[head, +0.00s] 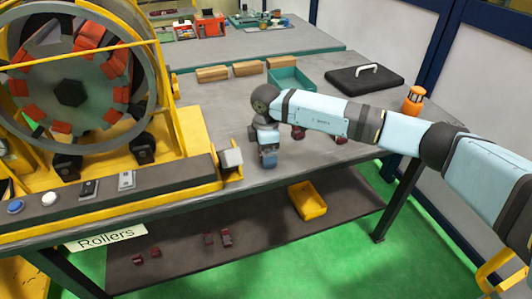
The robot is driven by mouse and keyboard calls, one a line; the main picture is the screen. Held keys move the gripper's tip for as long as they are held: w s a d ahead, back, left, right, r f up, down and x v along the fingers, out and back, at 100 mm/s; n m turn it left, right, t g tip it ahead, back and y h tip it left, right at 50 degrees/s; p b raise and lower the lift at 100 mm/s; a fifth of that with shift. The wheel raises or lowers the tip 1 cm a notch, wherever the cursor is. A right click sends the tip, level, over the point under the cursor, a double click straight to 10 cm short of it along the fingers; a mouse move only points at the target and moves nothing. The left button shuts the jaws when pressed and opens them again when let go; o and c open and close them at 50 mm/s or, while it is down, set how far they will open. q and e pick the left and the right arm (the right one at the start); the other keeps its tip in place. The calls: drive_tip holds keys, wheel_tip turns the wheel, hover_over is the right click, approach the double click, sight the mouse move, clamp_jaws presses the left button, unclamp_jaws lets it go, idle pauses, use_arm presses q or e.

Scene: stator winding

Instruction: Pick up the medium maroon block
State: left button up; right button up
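Maroon blocks (298,132) sit on the grey table behind my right forearm, which partly hides them. Another maroon piece (340,139) shows just below the forearm. Several more maroon blocks (226,238) lie on the lower shelf, with smaller ones (138,260) further left. I cannot tell which one is the medium block. My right gripper (268,163) points down over the front part of the table, left of the maroon blocks on the tabletop and apart from them. Its fingers are too small to tell whether they are open. My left gripper is not in view.
A yellow stator stand (195,135) with a large ring fills the left. Wooden blocks (247,68), a green bin (291,80), a black case (364,78) and an orange lantern (413,100) stand behind. A yellow bin (307,200) sits on the lower shelf (265,232).

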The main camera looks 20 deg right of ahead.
drive_tip(key=c, duration=1.3)
drive_tip(key=shift+c, duration=0.3)
drive_tip(key=shift+r, duration=0.15)
